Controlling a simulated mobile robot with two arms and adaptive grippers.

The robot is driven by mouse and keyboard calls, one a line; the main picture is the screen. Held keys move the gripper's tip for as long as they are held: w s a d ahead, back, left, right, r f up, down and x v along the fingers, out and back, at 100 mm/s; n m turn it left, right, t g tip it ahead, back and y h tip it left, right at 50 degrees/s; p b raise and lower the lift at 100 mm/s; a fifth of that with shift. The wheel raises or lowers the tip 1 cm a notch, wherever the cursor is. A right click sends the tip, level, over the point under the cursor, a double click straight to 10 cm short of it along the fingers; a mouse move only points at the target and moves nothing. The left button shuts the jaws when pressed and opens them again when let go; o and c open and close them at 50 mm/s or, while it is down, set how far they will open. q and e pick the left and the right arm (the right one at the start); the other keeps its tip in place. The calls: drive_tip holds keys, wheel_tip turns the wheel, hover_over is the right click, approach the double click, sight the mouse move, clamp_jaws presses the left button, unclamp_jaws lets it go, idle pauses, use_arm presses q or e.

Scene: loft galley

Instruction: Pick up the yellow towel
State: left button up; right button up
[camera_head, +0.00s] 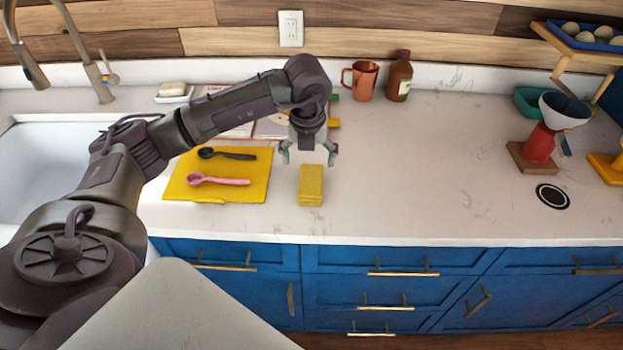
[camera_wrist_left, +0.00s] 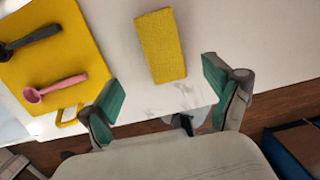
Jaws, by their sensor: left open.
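The yellow towel (camera_head: 311,186) is a small folded block lying on the white counter, right of the yellow mat. It also shows in the left wrist view (camera_wrist_left: 160,46), at the top between the fingers. My left gripper (camera_head: 309,158) is open and empty, pointing down above the counter, just behind the towel in the head view. In the left wrist view its green-padded fingers (camera_wrist_left: 160,104) are spread wide, apart from the towel. My right gripper is not in view.
A yellow mat (camera_head: 230,190) holds a black spoon (camera_head: 228,154) and a pink spoon (camera_head: 218,180). A copper mug (camera_head: 362,80) and brown bottle (camera_head: 399,78) stand behind. The sink (camera_head: 45,165) is at left. The counter right of the towel is clear.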

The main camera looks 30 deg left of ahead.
sight(311, 179)
use_arm(q)
drive_tip(key=f, duration=0.2)
drive_tip(key=shift+w+a+f, duration=0.1)
drive_tip(key=shift+w+f, duration=0.3)
drive_tip(key=shift+w+f+p, duration=0.2)
drive_tip(key=shift+f+p, duration=0.2)
drive_tip(key=shift+f, duration=0.15)
wheel_tip(311, 179, down, 2)
drive_tip(key=shift+s+f+p, duration=0.1)
drive_tip(key=shift+p, duration=0.8)
drive_tip(key=shift+w+a+f, duration=0.1)
drive_tip(key=shift+w+f, duration=0.05)
drive_tip(key=shift+f, duration=0.5)
drive_tip(key=shift+w+f, duration=0.1)
drive_tip(key=shift+f, duration=0.5)
drive_tip(key=c, duration=1.3)
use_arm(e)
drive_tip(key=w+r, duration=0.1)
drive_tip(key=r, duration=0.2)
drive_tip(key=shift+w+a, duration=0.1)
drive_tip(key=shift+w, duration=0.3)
